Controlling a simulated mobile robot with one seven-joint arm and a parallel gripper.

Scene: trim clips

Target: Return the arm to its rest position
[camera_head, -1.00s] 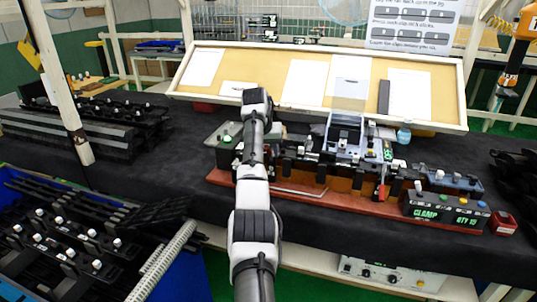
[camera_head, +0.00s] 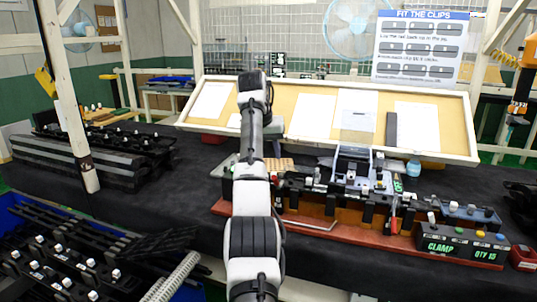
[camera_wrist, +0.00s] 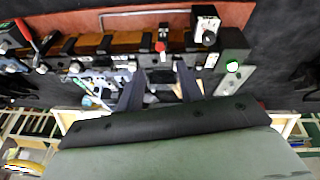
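My arm (camera_head: 252,205) rises through the middle of the head view, its upper end in front of the tan pin board. My gripper is hidden behind the arm there. In the wrist view my gripper (camera_wrist: 160,76) shows two dark fingers spread apart with a gap between them, and I see nothing held. Beyond the fingers is the clamp fixture (camera_wrist: 110,45), a row of black clamps on a brown base. It stands on the bench in the head view, its reddish base (camera_head: 330,227) partly hidden by my arm. The fingers appear apart from it.
A pin board (camera_head: 275,125) with white sheets stands behind the fixture. A black box marked CLAMP (camera_head: 460,247) is at the right. Black trim strips (camera_head: 85,160) lie on the left bench, and a blue bin (camera_head: 22,200) of clipped strips is at lower left. A white post (camera_head: 70,110) stands at left.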

